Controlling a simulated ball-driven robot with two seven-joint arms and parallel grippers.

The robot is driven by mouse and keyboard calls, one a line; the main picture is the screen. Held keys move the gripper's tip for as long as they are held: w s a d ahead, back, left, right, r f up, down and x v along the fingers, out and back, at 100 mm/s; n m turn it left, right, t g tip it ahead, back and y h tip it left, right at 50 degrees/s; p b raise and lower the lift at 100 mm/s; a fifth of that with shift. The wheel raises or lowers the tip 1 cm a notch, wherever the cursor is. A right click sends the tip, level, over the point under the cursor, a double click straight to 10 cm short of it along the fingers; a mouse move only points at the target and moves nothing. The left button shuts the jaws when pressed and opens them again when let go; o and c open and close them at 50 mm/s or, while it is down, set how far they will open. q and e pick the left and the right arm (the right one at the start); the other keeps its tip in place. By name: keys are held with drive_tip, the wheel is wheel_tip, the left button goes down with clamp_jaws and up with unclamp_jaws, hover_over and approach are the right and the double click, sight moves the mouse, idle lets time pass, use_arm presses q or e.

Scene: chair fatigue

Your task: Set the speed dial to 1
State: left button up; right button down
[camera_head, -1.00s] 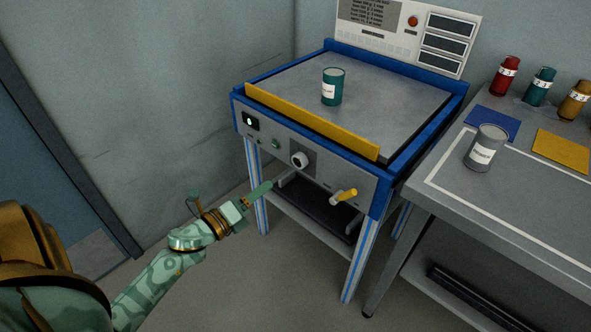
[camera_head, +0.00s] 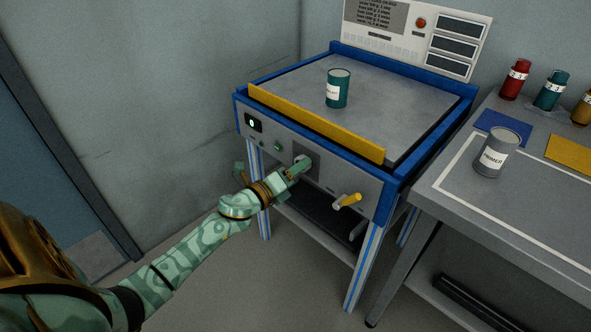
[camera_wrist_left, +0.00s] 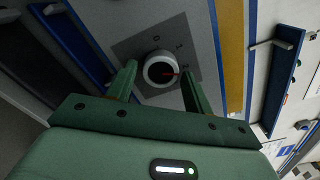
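The speed dial (camera_wrist_left: 161,70) is a round white knob with a red pointer mark, on a grey plate on the machine's front panel. In the left wrist view it sits between the two green fingers of my left gripper (camera_wrist_left: 158,82). The fingers are apart, one on each side, with a gap visible to the knob. In the head view the left gripper (camera_head: 299,168) is at the panel and mostly hides the dial. My right gripper is not in view.
A yellow-handled lever (camera_head: 347,201) sticks out right of the dial. A teal can (camera_head: 338,89) stands on the machine top behind a yellow bar (camera_head: 315,124). A side table (camera_head: 465,209) holds a primer can (camera_head: 492,160).

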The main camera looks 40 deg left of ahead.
use_arm(q)
drive_tip(key=c, duration=0.6)
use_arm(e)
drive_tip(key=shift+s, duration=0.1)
use_arm(q)
drive_tip(key=shift+n, duration=0.3)
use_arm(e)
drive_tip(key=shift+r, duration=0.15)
use_arm(q)
drive_tip(key=n+p, duration=0.5)
drive_tip(key=n, duration=0.4)
drive_tip(key=shift+n, duration=0.3)
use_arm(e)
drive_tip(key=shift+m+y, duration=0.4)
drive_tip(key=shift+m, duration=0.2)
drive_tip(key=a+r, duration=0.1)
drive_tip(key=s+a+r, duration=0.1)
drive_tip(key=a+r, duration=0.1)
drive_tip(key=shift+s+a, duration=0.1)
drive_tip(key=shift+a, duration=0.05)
